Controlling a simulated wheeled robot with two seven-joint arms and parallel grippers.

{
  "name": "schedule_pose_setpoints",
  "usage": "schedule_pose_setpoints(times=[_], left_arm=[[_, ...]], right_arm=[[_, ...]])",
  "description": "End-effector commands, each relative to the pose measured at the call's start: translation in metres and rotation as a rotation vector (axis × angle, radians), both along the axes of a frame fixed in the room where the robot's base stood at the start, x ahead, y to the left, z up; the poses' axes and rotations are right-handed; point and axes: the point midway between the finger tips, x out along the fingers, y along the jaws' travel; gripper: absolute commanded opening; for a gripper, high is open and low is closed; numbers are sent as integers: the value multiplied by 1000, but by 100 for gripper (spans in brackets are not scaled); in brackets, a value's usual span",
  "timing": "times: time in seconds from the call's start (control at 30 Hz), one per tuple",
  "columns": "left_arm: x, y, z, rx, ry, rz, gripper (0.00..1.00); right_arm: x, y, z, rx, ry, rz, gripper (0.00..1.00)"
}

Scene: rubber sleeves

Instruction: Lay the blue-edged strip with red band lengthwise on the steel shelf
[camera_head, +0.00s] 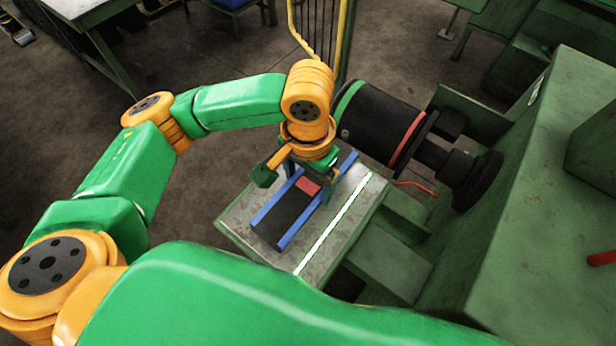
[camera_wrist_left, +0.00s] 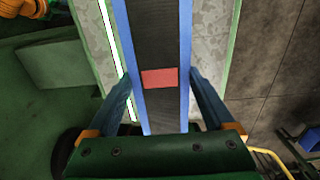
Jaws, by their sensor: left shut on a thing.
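The blue-edged strip (camera_head: 286,212) is dark with two blue edges and a red band (camera_head: 309,185). It is over the grey steel shelf (camera_head: 236,220), its long side roughly parallel to the shelf's white line. I cannot tell whether it rests on the shelf or hangs just above. My left gripper (camera_head: 311,176) reaches down from above and is shut on the strip near the red band. In the left wrist view the fingers (camera_wrist_left: 162,92) flank the blue edges of the strip (camera_wrist_left: 154,38). The far end is partly hidden by my gripper. My right gripper is not seen.
A green machine body (camera_head: 540,200) rises to the right. A yellow-edged barred frame (camera_head: 318,35) stands behind my left wrist. The shelf's near left part is bare.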

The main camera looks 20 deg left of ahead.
Motion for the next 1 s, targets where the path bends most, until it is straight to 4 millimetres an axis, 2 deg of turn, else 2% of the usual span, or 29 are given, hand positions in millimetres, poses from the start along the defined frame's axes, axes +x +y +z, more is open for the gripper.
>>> schedule_pose_setpoints(times=[0.5,0.97,1.0], left_arm=[[-1,0,-35,2,-3,0,29],[-1,0,-40,3,-4,-1,29],[-1,0,-40,3,-4,-1,97]], right_arm=[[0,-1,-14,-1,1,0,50],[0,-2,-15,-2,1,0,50],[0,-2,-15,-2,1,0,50]])
